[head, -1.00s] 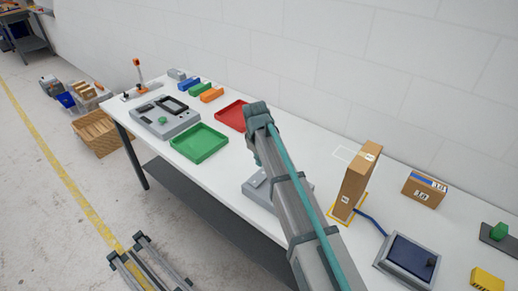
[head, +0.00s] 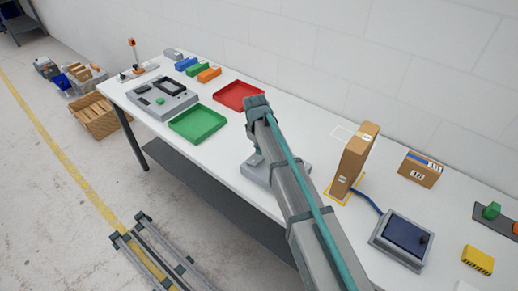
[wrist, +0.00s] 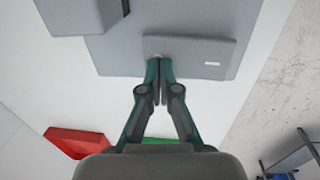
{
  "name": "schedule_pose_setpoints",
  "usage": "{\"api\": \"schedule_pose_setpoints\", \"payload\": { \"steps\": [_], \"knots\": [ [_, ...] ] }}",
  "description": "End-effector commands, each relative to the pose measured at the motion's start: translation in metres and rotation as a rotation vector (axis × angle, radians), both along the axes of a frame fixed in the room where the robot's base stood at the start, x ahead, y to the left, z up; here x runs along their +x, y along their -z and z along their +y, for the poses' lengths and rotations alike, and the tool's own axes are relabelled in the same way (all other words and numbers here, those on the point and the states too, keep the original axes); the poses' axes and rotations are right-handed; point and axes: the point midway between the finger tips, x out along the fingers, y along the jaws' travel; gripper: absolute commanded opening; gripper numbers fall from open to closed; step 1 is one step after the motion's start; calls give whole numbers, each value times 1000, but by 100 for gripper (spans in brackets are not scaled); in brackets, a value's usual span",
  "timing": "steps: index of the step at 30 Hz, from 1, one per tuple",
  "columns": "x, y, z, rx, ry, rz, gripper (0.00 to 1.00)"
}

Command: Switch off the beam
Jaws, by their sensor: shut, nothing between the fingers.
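A grey device (head: 257,174) stands on the white table, partly hidden behind my arm in the head view. In the wrist view its grey base (wrist: 120,60) carries a raised flat panel (wrist: 205,57) with a small white mark and a taller grey block (wrist: 82,14). My gripper (wrist: 160,66) is shut and empty. Its fingertips are over the panel's left end, by a small pale round spot; I cannot tell whether they touch it. My gripper is hidden in the head view. No beam is visible.
A green tray (head: 198,138) and a red tray (head: 262,93) lie left of my arm, with a grey console (head: 147,110) beyond. Right of my arm stand a tall carton (head: 350,166), a smaller box (head: 420,181) and a dark-screened panel (head: 400,250).

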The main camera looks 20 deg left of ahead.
Motion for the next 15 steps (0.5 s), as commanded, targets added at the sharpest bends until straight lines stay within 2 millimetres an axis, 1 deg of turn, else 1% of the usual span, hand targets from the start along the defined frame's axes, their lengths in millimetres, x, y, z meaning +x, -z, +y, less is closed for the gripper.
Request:
{"api": "schedule_pose_setpoints", "payload": {
  "steps": [8, 15],
  "knots": [
    [-1, 0, 0, -1, 0, -1, 0],
    [-8, -5, 2, -1, 0, -1, 0]
  ]
}}
